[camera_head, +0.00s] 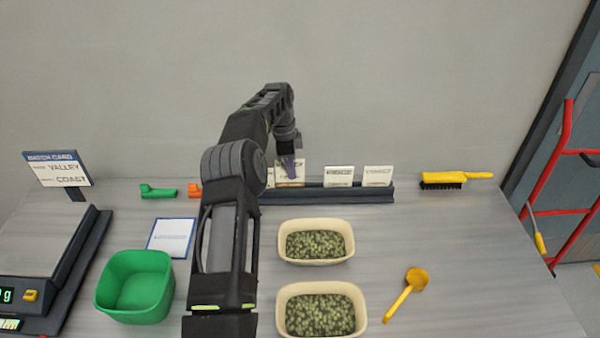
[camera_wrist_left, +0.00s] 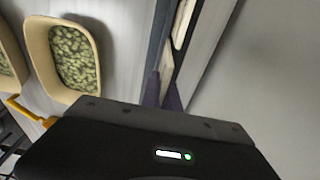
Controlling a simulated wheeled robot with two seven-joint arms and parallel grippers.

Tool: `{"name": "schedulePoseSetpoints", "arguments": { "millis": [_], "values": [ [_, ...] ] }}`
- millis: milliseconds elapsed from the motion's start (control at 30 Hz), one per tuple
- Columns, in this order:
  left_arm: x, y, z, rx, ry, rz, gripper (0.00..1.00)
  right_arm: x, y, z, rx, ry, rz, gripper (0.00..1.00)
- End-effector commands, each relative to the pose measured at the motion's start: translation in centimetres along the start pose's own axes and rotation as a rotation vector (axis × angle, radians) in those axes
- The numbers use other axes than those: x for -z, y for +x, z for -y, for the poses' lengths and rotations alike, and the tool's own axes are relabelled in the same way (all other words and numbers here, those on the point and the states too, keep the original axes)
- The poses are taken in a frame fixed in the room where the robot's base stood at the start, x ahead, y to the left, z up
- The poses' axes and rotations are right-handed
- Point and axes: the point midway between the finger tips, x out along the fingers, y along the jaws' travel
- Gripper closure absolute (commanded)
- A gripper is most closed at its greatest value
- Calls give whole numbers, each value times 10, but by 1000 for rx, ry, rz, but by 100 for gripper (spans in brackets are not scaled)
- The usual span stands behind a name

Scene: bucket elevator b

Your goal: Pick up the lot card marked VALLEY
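My left gripper (camera_head: 289,163) points down at the leftmost card (camera_head: 291,180) in the dark rack (camera_head: 330,196) at the back of the table. The gripper hides part of that card's print, and I cannot read it surely. In the left wrist view, the two fingers (camera_wrist_left: 162,92) stand apart on either side of a pale card (camera_wrist_left: 167,68) in the rack; I cannot tell if they touch it. Two more white cards stand to the right, a middle card (camera_head: 339,177) and a right card (camera_head: 378,176). My right gripper is in neither view.
A match card sign (camera_head: 58,168) reading VALLEY and COAST stands at the left by a scale (camera_head: 50,260). A green bin (camera_head: 135,287), two cream tubs of green pellets (camera_head: 317,242), a yellow scoop (camera_head: 407,293) and a yellow brush (camera_head: 455,179) are around.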

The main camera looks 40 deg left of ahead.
Motion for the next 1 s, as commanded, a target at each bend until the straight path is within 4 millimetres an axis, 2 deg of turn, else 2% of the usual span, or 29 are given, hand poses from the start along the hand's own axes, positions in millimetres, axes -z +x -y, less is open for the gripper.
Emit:
{"name": "schedulePoseSetpoints", "arguments": {
  "millis": [33, 133, 400, 600, 800, 1000],
  "values": [
    [-12, 4, -2, 3, -3, 0, 100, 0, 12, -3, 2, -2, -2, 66],
    [-35, 1, -9, 4, -4, -1, 100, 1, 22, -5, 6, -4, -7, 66],
    [-93, -8, -26, 3, -3, -1, 100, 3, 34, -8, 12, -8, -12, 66],
    [-126, -14, -36, 2, -2, -2, 100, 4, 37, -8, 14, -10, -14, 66],
    [-142, -16, -40, 2, 0, -1, 100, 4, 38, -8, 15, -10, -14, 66],
    [-145, -17, -41, 1, 1, -2, 100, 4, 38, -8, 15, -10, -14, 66]
  ]
}}
